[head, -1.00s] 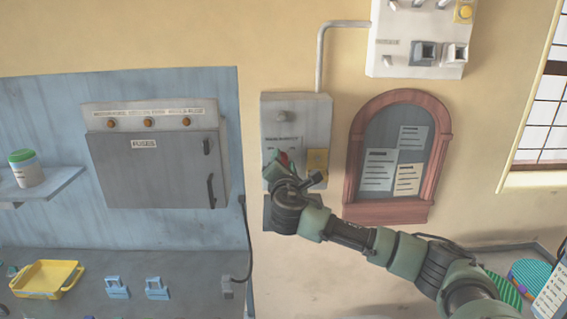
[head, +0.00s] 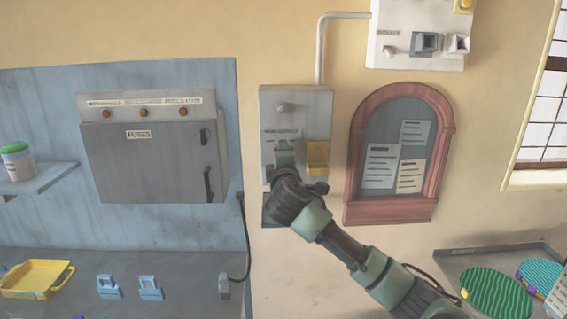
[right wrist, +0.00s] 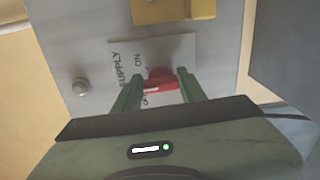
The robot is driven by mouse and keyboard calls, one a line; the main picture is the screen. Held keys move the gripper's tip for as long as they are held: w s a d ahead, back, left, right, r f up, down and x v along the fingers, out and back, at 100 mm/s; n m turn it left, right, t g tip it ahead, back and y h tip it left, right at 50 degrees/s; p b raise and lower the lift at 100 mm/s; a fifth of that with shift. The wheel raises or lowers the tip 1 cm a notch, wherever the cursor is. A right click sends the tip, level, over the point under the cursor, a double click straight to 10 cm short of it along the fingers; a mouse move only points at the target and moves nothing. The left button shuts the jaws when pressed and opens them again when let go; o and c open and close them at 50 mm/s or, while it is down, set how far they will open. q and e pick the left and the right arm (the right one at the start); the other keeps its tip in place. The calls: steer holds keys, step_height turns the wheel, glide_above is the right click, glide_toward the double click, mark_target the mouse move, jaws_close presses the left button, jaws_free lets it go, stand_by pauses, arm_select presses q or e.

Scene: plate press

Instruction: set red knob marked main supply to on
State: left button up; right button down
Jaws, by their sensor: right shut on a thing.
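The red knob (right wrist: 160,82) sits on a white label plate (right wrist: 120,50) reading "SUPPLY" and "ON" in the right wrist view. My right gripper (right wrist: 158,80) has a green finger on either side of the knob and is shut on it. Another word on the plate is partly covered, and I cannot tell which mark the knob points to. In the head view my right gripper (head: 284,152) is at the lower left of the grey switch box (head: 308,108) and hides the knob there. My left gripper is in neither view.
A yellow part (head: 317,157) is on the box just right of my gripper; it also shows in the wrist view (right wrist: 170,10). A grey fuse cabinet (head: 150,160) is at left, an arched notice board (head: 440,130) at right. A second switch panel (head: 420,58) is above.

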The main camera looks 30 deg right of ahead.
steer(key=m+b, duration=0.1)
steer(key=m, duration=0.2)
steer(key=m+b, duration=0.1)
steer(key=m, duration=0.2)
steer(key=m+b, duration=0.1)
steer(key=m, duration=0.2)
steer(key=shift+a+f+b, duration=0.15)
steer(key=shift+f+b, duration=0.25)
steer(key=shift+m, duration=0.3)
steer(key=c, duration=0.8)
jaws_free()
steer(key=shift+r, duration=0.1)
steer(key=shift+b+v, duration=0.95)
steer(key=shift+v, duration=2.95)
